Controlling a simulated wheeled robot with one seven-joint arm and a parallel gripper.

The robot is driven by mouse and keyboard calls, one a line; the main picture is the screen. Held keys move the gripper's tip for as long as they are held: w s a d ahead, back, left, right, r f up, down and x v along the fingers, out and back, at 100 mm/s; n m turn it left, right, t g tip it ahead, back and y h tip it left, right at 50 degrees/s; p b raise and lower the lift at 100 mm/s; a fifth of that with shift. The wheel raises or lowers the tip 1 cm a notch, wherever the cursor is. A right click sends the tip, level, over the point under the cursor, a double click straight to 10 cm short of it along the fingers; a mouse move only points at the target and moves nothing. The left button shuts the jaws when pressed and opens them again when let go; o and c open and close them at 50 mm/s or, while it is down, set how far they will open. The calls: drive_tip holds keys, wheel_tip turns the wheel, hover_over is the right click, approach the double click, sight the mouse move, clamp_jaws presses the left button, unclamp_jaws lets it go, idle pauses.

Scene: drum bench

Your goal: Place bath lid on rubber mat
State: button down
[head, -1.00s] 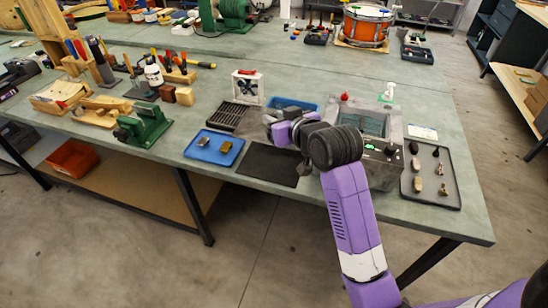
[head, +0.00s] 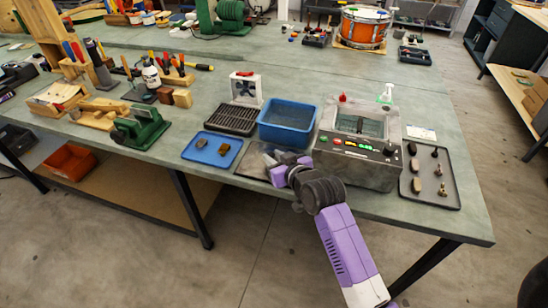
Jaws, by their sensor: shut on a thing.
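The bath lid (head: 255,159) looks like a flat grey plate in the head view. It lies over the black rubber mat (head: 243,177) at the front of the bench and covers most of it. I cannot tell whether the lid touches the mat or is just above it. My gripper (head: 276,166) is shut on the lid's right side, and its fingertips are partly hidden by its own body. The grey bath (head: 355,165) stands to the right with its top open.
A blue tray (head: 200,158) with two small blocks lies left of the mat. A black rack (head: 232,120) and a blue tub (head: 287,123) stand behind it. A dark tray (head: 447,194) with several small parts is right of the bath. The bench's front edge is close to the mat.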

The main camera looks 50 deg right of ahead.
drive_tip(key=c, duration=1.2)
unclamp_jaws()
drive_tip(key=shift+f, duration=0.1)
drive_tip(key=shift+s+r, duration=0.1)
drive_tip(key=shift+r, duration=0.15)
drive_tip(key=v, duration=1.2)
drive_tip(key=s+a+f+n+t+y, duration=0.1)
drive_tip(key=s+a+f, duration=0.1)
drive_tip(key=s+a, duration=0.4)
drive_tip(key=s+a+f+n+y, duration=0.1)
drive_tip(key=s+a, duration=0.3)
drive_tip(key=a, duration=0.4)
drive_tip(key=s+a+r+n+y, duration=0.1)
drive_tip(key=s+a, duration=0.1)
drive_tip(key=s, duration=0.2)
drive_tip(key=s+a+r+n+t+y, duration=0.1)
drive_tip(key=s+a+r, duration=0.1)
drive_tip(key=s+a, duration=0.1)
drive_tip(key=s+a+r+n+y, duration=0.1)
drive_tip(key=s+a, duration=0.2)
drive_tip(key=s, duration=0.1)
drive_tip(key=shift+s+a+r+y, duration=0.15)
drive_tip(key=shift+s+r+y, duration=0.1)
drive_tip(key=shift+s+y, duration=0.15)
